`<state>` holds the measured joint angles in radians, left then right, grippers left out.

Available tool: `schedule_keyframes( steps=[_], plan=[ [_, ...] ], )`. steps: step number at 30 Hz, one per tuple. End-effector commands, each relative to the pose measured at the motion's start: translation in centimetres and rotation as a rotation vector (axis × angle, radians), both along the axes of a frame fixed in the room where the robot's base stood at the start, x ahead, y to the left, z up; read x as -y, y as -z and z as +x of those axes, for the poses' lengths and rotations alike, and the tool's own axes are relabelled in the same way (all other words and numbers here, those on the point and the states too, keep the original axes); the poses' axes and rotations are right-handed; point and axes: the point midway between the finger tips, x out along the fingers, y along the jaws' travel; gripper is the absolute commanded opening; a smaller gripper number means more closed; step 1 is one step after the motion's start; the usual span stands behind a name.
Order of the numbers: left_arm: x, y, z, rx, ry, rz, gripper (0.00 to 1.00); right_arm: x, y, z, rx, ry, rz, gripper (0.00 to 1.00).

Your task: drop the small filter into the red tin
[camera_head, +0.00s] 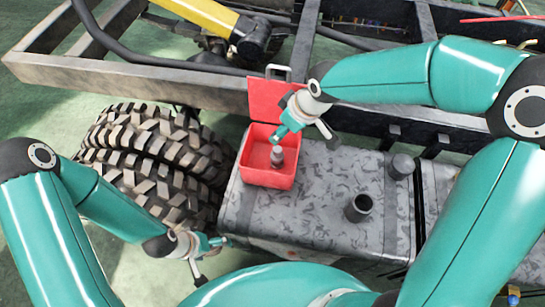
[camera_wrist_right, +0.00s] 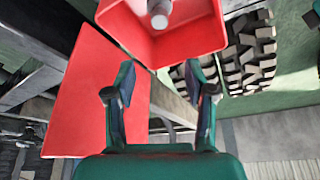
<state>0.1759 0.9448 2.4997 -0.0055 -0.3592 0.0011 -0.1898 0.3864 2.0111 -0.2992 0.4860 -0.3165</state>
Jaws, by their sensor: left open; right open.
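The red tin (camera_head: 254,177) stands with its lid raised on the left end of a grey metal tank. The small filter (camera_head: 277,155), a grey cylinder, is inside the tin in the head view. It also shows in the tin in the right wrist view (camera_wrist_right: 159,13). My right gripper (camera_head: 305,138) is above the tin and open, with nothing between its fingers; the wrist view shows its spread fingers (camera_wrist_right: 158,90) with the red tin (camera_wrist_right: 190,42) beyond them. My left gripper (camera_head: 212,262) is open and empty, low in front of the tank's left end.
The grey tank (camera_head: 310,205) carries a black-topped filler neck (camera_head: 358,208) and another cap (camera_head: 401,166). Large knobbly tyres (camera_head: 150,150) stand left of the tin. A dark chassis rail (camera_head: 140,82) runs behind the tin.

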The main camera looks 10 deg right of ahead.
Motion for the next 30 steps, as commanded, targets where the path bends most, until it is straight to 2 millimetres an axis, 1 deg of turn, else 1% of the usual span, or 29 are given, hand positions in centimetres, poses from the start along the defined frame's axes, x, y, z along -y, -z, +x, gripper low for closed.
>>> schedule_keyframes(
  steps=[1,6,12,15,18,30],
  plan=[
    [0.0,0.0,0.0,0.0,0.0,0.0,0.9,0.3,-1.1,-0.2,0.006,0.0,0.001,0.54],
    [0.0,0.0,0.0,0.0,0.0,0.0,0.9,1.1,-4.3,-1.2,0.006,0.0,0.001,0.54],
    [0.0,0.0,0.0,0.0,0.0,0.0,0.9,1.9,-7.1,-2.1,0.003,0.0,0.001,0.54],
    [0.0,0.0,0.0,0.0,0.0,0.0,0.9,2.1,-7.8,-2.4,0.002,-0.001,-0.001,0.54],
    [0.0,0.0,0.0,0.0,0.0,0.0,0.9,2.1,-8.0,-2.5,0.0,-0.002,0.0,0.54],
    [0.0,0.1,0.0,0.0,0.0,0.0,0.9,2.1,-8.0,-2.5,-0.001,-0.002,-0.001,0.54]
  ],
)
